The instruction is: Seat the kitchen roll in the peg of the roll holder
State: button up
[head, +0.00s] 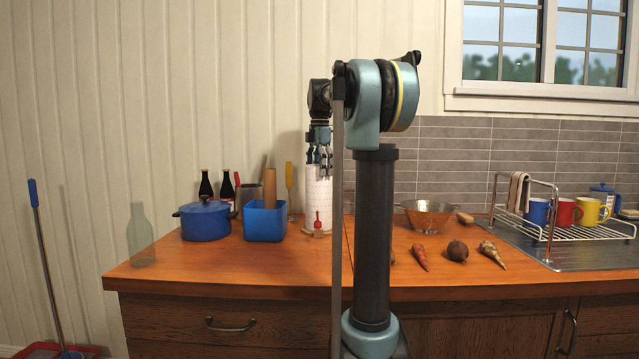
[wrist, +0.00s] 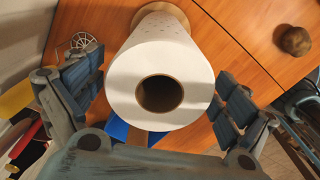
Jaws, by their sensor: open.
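The white kitchen roll (head: 318,196) stands upright near the back of the counter; in the wrist view its near end (wrist: 190,100) faces me, with a dark cardboard core. My gripper (head: 319,158) is at the top of the roll in the head view. In the wrist view my gripper (wrist: 160,78) is open, with fingers on both sides of the roll. A round wooden base (wrist: 172,8), seemingly the roll holder's, shows at the roll's far end. No peg is visible; the core's inside is too dark to tell.
A blue bin (head: 264,222) and blue pot (head: 205,221) stand left of the roll, with dark bottles (head: 227,188) behind. A small red object (head: 318,222) is in front of the roll. A colander (head: 430,216) and vegetables (head: 457,250) lie right.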

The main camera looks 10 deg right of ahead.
notch_tip(320, 180, up, 8)
jog(key=shift+r, duration=0.25)
dwell(0.5)
